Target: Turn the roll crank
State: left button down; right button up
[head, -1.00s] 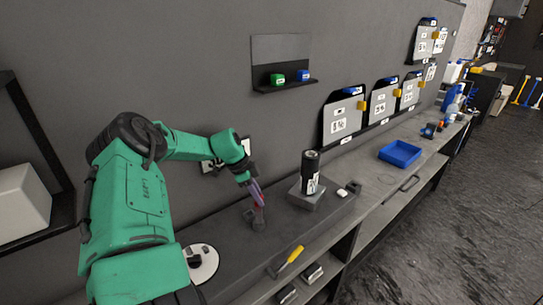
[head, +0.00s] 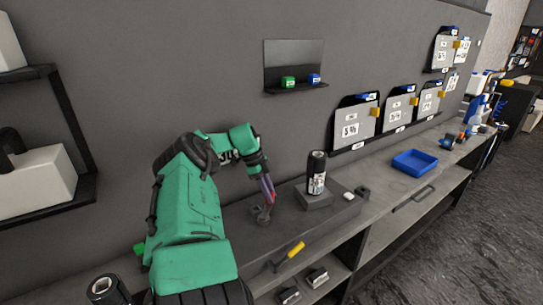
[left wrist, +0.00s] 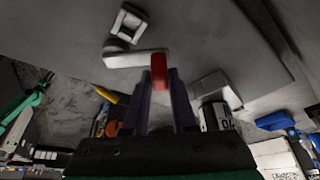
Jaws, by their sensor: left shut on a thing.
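The roll crank (head: 262,214) is a small dark grey piece on the grey bench, just below the tips of my left gripper (head: 268,192). The fingers hide part of the handle. My right gripper does not show.
A black can (head: 316,172) stands on a grey block (head: 314,200) right of the crank. A blue tray (head: 414,162) sits farther along the bench. Labelled panels (head: 356,123) hang on the wall behind.

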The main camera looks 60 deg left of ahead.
pick_arm(q)
jog(key=c, duration=0.8)
grip_release()
jog(key=shift+w+r, duration=0.1)
jog(key=shift+o, duration=0.4)
notch_tip(320, 180, up, 20)
jog(key=shift+p, duration=0.35)
